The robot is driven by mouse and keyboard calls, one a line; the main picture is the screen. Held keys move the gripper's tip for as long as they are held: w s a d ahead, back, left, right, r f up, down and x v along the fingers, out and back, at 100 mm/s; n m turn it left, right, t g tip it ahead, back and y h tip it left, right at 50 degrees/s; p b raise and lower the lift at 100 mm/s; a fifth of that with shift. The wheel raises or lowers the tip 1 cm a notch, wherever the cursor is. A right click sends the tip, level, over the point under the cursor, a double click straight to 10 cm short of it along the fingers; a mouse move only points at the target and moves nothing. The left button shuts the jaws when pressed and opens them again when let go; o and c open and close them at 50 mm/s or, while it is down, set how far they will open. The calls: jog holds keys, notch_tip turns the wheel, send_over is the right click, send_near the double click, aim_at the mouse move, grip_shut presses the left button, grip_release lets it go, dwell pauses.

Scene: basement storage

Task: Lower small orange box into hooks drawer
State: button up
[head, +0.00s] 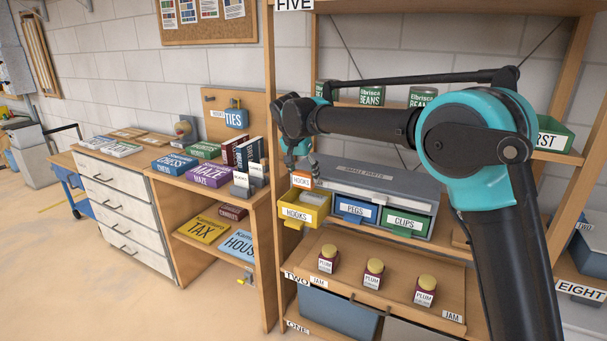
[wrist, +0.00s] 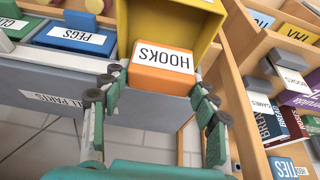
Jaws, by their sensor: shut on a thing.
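The small orange box (wrist: 160,78), with a white HOOKS label, sits between the fingers of my gripper (wrist: 153,88) in the wrist view. In the head view the orange box (head: 302,182) shows just above the yellow hooks drawer (head: 304,213). The drawer is pulled out at the left end of the grey small parts cabinet (head: 365,180). My gripper (head: 300,165) points down over it, shut on the box.
The blue pegs drawer (head: 356,210) and green clips drawer (head: 405,222) are beside it, both closed. Plum jam jars (head: 372,273) stand on the shelf below. Books and boxes (head: 210,177) fill the desk at left. A shelf post (head: 270,130) stands close left of the drawer.

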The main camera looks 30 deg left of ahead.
aim_at(297, 178)
jog(key=shift+f, duration=2.95)
jog(key=shift+f, duration=2.5)
dwell(0.4)
jog(key=o, duration=1.2)
jog(key=v, duration=1.2)
jog(key=shift+s, duration=0.15)
